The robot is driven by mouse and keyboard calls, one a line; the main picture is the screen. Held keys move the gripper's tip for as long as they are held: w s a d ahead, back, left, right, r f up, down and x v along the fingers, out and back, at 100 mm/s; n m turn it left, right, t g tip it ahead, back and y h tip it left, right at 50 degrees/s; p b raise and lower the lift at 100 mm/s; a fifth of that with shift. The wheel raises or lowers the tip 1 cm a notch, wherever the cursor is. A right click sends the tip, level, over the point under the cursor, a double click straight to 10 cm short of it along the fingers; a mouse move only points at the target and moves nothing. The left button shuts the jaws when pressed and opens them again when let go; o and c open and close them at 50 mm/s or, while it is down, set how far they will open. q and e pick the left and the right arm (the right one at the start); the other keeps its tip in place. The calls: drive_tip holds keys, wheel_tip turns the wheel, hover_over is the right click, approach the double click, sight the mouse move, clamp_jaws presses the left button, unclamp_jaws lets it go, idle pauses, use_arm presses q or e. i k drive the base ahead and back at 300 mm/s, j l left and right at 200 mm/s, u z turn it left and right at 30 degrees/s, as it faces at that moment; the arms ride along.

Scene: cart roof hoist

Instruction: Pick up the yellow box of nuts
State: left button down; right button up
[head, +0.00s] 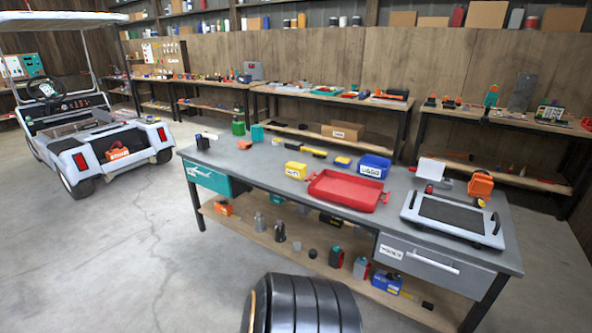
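The yellow box (296,170) with a white label stands on the grey top of the long workbench (262,163), left of its middle. The label's print is too small to read surely. The box is upright, just left of the red tray (345,190) and apart from it. Nothing covers the box from this side. Its contents are too small to make out. Neither of my grippers shows in the head view.
A blue labelled bin (372,166) stands behind the red tray. A grey framed panel (452,217) lies at the bench's right end. A yellow-and-black tool (306,150) lies behind the yellow box. The cart (95,135) stands at left. Bench top left of the box is mostly clear.

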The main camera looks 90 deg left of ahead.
sight(294, 169)
drive_tip(key=j+u, duration=0.15)
drive_tip(key=u, duration=2.6)
